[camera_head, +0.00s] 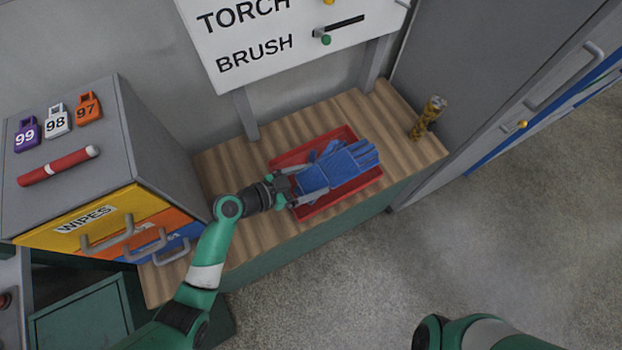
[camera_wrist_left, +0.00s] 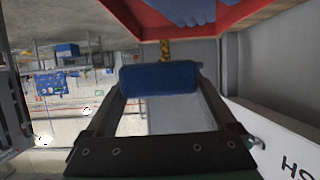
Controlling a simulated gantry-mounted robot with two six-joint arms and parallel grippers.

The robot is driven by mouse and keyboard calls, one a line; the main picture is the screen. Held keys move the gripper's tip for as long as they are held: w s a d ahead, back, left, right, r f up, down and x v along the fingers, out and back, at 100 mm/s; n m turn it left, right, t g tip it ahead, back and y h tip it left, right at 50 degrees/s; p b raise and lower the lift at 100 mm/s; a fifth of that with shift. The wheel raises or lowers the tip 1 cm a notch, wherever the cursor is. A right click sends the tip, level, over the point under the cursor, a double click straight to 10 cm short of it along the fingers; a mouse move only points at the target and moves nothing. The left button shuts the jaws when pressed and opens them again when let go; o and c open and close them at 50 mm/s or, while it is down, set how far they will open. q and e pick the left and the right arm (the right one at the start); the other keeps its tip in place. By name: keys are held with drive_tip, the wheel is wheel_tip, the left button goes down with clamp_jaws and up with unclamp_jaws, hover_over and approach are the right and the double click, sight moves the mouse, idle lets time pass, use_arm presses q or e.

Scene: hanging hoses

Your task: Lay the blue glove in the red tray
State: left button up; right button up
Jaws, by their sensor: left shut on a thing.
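The blue glove (camera_head: 345,165) is over the red tray (camera_head: 312,212) on the wooden bench, its fingers pointing right toward the tray's far right end. My left gripper (camera_head: 301,184) reaches in from the left and is shut on the glove's cuff end. In the left wrist view the blue cuff (camera_wrist_left: 160,79) sits between the two fingers, and part of the glove (camera_wrist_left: 190,10) shows against the red tray (camera_wrist_left: 240,14). I cannot tell whether the glove touches the tray floor. My right arm shows at the bottom right; its gripper is out of view.
A grey drawer cabinet (camera_head: 65,145) with padlocks and a red torch-like cylinder (camera_head: 58,166) on top stands left. A white sign board (camera_head: 285,40) rises behind. Open floor lies front right.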

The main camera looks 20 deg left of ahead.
use_arm(q)
drive_tip(key=shift+f+b, duration=3.05)
drive_tip(key=shift+f, duration=0.25)
use_arm(e)
wheel_tip(320, 180, down, 7)
drive_tip(key=shift+r, duration=0.15)
use_arm(q)
drive_tip(key=o, duration=1.1)
drive_tip(key=shift+c, duration=0.2)
drive_tip(key=shift+r, duration=0.1)
use_arm(e)
drive_tip(key=shift+r, duration=0.15)
